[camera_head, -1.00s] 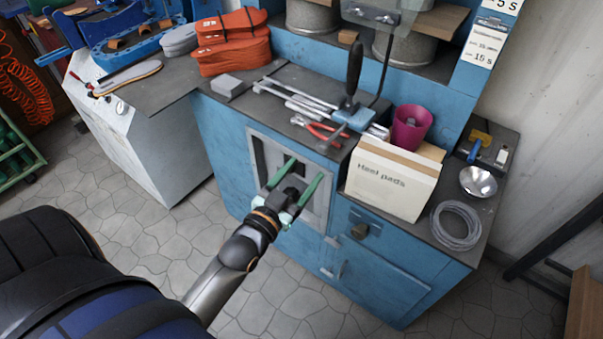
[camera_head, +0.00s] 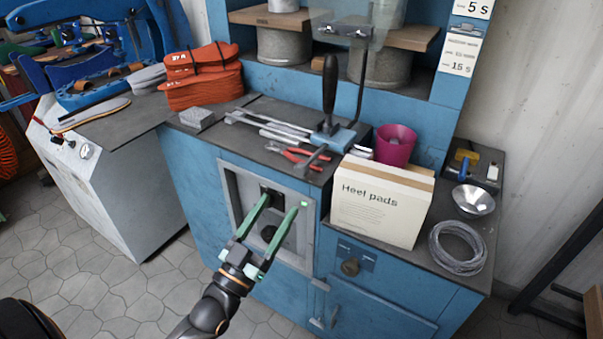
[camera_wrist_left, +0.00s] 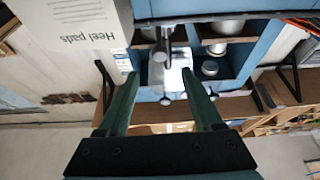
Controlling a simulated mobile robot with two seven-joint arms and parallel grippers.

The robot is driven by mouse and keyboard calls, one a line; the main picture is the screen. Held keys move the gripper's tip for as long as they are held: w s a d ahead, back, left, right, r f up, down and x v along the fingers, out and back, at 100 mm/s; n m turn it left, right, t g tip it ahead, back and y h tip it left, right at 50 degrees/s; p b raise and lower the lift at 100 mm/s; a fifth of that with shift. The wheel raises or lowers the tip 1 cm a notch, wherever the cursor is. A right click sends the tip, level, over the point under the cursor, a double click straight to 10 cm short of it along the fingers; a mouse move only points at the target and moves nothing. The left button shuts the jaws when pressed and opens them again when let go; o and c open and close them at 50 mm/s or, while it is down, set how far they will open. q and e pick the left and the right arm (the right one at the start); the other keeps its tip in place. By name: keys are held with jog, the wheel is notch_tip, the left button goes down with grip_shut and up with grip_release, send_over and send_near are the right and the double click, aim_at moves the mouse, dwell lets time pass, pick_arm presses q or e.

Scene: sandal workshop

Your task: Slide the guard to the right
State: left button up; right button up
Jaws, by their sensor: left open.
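The guard (camera_head: 338,36) looks like a clear, see-through plate with a metal bracket across it, at the top centre of the head view, in front of the grey wheels. Its upper end runs up to the picture edge. My left gripper (camera_head: 284,203) is open and empty, well below the guard, in front of the grey panel on the blue cabinet. Its two green fingers are spread apart and point up and away. In the left wrist view the open fingers (camera_wrist_left: 161,75) frame the machine in the distance; a pale plate there may be the guard. My right gripper is not in view.
A Heel pads box (camera_head: 383,205) stands right of the left gripper, with a magenta cup (camera_head: 396,145) behind it. A wire coil (camera_head: 457,249) is at right.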

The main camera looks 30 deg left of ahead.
aim_at(299, 173)
pick_arm(q)
jog(key=x, duration=1.1)
jog(key=shift+f, duration=0.1)
jog(key=shift+c, duration=0.4)
grip_shut()
dwell(0.7)
